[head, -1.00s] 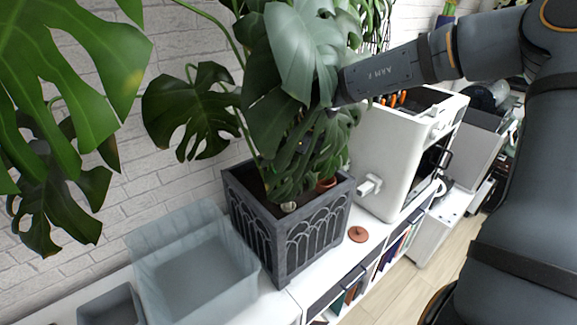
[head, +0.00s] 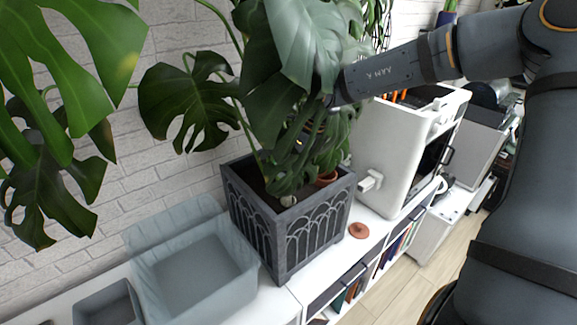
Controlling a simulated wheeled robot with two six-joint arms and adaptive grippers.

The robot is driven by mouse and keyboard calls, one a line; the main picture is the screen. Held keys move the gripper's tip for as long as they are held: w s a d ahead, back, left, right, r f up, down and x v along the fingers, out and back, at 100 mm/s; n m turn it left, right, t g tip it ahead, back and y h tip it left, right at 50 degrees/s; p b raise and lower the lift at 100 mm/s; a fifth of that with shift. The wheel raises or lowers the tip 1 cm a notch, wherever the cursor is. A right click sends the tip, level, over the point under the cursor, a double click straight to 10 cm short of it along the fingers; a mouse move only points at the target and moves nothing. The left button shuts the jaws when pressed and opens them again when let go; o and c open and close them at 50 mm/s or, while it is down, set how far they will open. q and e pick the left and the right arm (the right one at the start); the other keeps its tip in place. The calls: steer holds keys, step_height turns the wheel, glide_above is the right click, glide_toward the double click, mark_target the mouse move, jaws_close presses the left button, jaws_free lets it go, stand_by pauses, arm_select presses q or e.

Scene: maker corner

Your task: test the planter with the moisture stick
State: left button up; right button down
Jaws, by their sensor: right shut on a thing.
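The planter (head: 308,234) is a dark grey square pot with raised arches, standing on the white shelf top under a large leafy plant. Its dark soil shows at the left inside the rim. My right gripper (head: 305,140) is above the planter among the leaves, which hide most of its fingers. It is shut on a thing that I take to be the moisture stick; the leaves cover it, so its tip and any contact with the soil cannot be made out. A small pale object (head: 288,201) shows at the soil near the front rim. My left gripper is out of view.
A translucent grey bin (head: 195,270) stands close left of the planter, with a smaller grey box (head: 108,305) beyond it. A terracotta disc (head: 358,230) lies right of the planter. A white machine (head: 400,155) stands farther right. Big leaves (head: 190,105) crowd the space above.

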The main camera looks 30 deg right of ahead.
steer(key=c, duration=1.1)
jaws_free()
steer(key=shift+c, duration=0.2)
steer(key=shift+o, duration=0.4)
steer(key=o, duration=0.5)
steer(key=shift+o, duration=0.2)
steer(key=shift+r+p, duration=3)
steer(key=shift+r, duration=1.55)
